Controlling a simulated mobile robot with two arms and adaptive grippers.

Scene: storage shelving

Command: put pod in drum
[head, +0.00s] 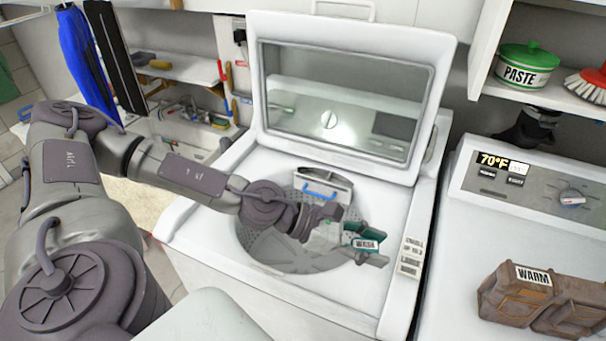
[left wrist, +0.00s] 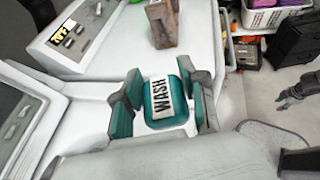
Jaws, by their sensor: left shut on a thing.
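The pod (head: 366,244) is a small teal block with a white WASH label. My left gripper (head: 352,242) is shut on it, one finger on each side, and holds it over the right part of the washer's open drum (head: 280,254). In the left wrist view the pod (left wrist: 165,103) sits between the teal-padded fingers, label facing the camera. The drum is a grey round tub, and my left arm hides part of it. A grey jointed hand that looks like my right gripper (left wrist: 297,92) shows at the right edge of the left wrist view, too small to read.
The washer lid (head: 350,105) stands open behind the drum. A blue-handled piece (head: 320,190) sits at the drum's back rim. To the right, a machine top carries a brown WARM block (head: 540,302). A green PASTE pot (head: 527,66) stands on a shelf.

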